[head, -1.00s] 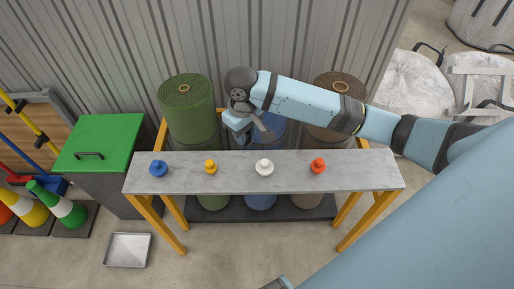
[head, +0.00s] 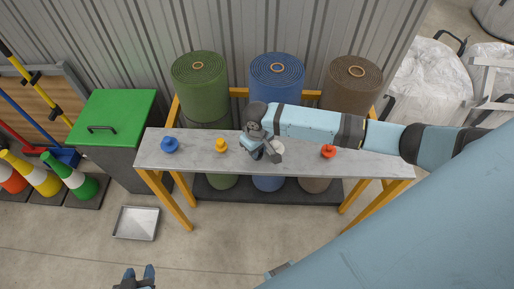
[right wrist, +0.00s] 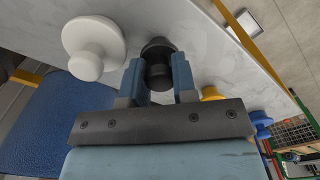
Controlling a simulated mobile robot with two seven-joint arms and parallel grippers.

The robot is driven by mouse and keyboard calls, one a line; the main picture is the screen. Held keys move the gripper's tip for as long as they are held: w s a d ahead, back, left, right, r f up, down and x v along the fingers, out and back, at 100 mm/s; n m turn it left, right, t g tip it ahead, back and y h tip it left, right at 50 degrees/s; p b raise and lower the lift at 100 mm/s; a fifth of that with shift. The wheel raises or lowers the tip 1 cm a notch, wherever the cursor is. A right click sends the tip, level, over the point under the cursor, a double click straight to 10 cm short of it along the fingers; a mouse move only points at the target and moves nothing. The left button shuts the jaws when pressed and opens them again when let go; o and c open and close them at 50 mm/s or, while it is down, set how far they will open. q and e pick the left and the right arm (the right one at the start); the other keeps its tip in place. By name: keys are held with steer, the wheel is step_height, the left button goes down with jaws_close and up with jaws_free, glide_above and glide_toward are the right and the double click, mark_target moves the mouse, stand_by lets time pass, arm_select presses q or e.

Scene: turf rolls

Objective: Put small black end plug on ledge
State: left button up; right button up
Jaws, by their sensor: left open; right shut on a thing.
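My right gripper (head: 264,153) is over the grey ledge (head: 195,160), between the yellow plug (head: 221,145) and the white plug (head: 278,148). In the right wrist view its two blue fingers are shut on the small black end plug (right wrist: 158,52), with the ledge surface behind it. In the head view the gripper hides the black plug. I cannot tell whether the plug touches the ledge. My left gripper (head: 138,274) is open and empty at the bottom edge of the head view, far in front of the ledge.
A blue plug (head: 170,145) and a red plug (head: 328,151) also stand on the ledge. Green (head: 200,88), blue (head: 277,82) and brown (head: 351,90) turf rolls stand behind it. A metal tray (head: 136,223) lies on the floor at front left.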

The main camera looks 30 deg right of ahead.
steer(key=shift+f, duration=0.15)
steer(key=o, duration=0.9)
step_height(320, 180, up, 12)
steer(key=s+a+f+t+y, duration=0.5)
steer(key=s+a+f, duration=0.1)
steer(key=a+f, duration=0.35)
steer(key=s+d+f+t, duration=0.1)
steer(key=s+t, duration=0.1)
steer(key=s, duration=0.2)
steer(key=s+d+f+t+h, duration=0.1)
steer(key=s+d+t, duration=0.1)
steer(key=s, duration=0.2)
steer(key=s+d+f+t, duration=0.1)
steer(key=s+t, duration=0.1)
steer(key=s, duration=0.2)
steer(key=shift+s+d+h, duration=0.15)
steer(key=shift+s+h, duration=0.15)
steer(key=shift+s, duration=0.05)
